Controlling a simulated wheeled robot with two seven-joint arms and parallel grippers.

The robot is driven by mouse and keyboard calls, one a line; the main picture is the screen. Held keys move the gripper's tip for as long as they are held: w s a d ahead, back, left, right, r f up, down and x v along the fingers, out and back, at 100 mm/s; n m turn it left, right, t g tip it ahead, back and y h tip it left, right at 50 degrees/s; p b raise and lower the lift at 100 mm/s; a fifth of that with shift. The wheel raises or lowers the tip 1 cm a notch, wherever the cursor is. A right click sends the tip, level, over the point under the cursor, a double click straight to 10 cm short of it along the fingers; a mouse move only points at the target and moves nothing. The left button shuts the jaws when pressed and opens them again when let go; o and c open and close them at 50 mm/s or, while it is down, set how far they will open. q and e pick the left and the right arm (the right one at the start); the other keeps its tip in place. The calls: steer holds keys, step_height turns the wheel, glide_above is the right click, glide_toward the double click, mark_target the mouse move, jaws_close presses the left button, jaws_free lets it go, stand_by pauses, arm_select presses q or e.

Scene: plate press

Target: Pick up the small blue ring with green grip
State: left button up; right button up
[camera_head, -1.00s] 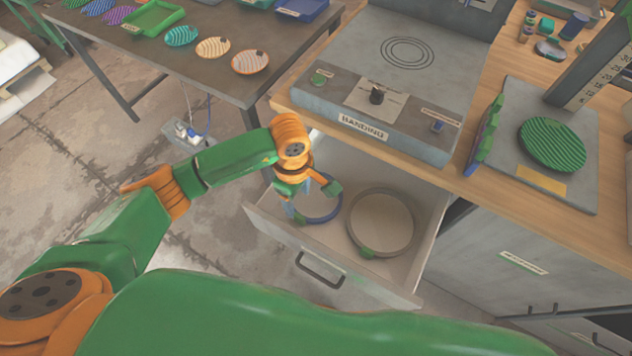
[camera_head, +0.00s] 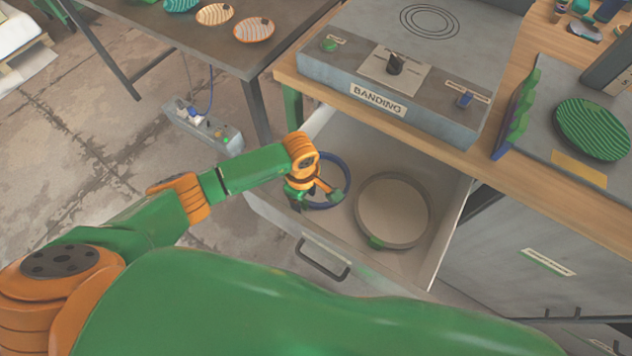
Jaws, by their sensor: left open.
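The small blue ring (camera_head: 347,171) lies in the left part of the open drawer (camera_head: 408,276). Its green grip cannot be told apart from my gripper's green parts. My left gripper (camera_head: 318,201) is open over the near left side of the ring and hides part of it. I cannot tell whether the fingers touch the ring. A larger grey ring (camera_head: 428,207) with a green grip (camera_head: 376,242) lies to the right in the same drawer. My right gripper is not in view.
The drawer's front wall with its handle (camera_head: 322,259) is on the near side. The banding machine (camera_head: 385,97) stands on the wooden bench above. A green striped plate (camera_head: 592,128) sits at right. A dark table (camera_head: 200,45) with plates is at upper left.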

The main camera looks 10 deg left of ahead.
arm_select(q)
steer(key=shift+f, duration=0.25)
jaws_close()
